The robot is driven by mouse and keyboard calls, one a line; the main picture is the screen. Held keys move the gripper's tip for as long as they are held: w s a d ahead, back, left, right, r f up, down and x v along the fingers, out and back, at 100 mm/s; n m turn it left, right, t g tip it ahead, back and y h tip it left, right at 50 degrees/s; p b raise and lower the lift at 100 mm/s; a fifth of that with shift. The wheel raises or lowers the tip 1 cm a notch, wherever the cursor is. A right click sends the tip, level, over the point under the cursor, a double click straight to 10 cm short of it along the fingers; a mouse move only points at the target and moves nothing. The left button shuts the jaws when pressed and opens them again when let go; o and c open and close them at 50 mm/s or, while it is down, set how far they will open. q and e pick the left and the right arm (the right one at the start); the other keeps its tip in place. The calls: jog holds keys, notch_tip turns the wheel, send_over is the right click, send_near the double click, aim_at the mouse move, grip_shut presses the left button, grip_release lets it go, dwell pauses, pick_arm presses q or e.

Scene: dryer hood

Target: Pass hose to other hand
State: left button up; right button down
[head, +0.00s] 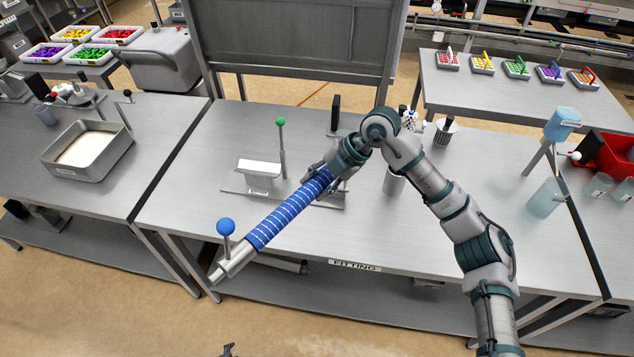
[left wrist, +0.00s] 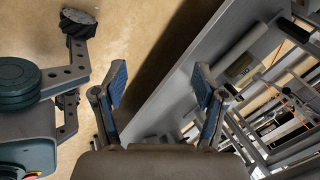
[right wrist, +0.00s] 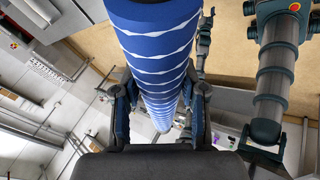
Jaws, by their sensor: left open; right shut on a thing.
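The hose (head: 288,213) is blue with thin white bands. It slants from my right gripper down to the left, ending in a grey metal fitting (head: 234,262) near the table's front edge. My right gripper (head: 322,178) is shut on the hose near its upper end. In the right wrist view the hose (right wrist: 155,45) runs between the two fingers and fills the upper middle.
A blue-knobbed post (head: 226,228) rises by the metal fitting. A labelled plate fixture (head: 258,170) with a green-knobbed rod (head: 281,124) stands behind the hose. A panel (head: 296,40) rises at the back. A bottle stand (head: 548,160) and red bin (head: 610,152) are right. The table's front middle (head: 390,240) is clear.

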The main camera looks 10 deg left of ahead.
pick_arm(q)
jog(key=s+d+f+n+g, duration=0.2)
jog(key=s+d+n, duration=0.3)
jog(key=s, duration=0.5)
jog(key=s+d+f+n+g, duration=0.2)
jog(key=s+d+n, duration=0.3)
jog(key=s, duration=0.6)
jog(key=shift+f+g, duration=0.4)
jog(key=shift+f, duration=0.5)
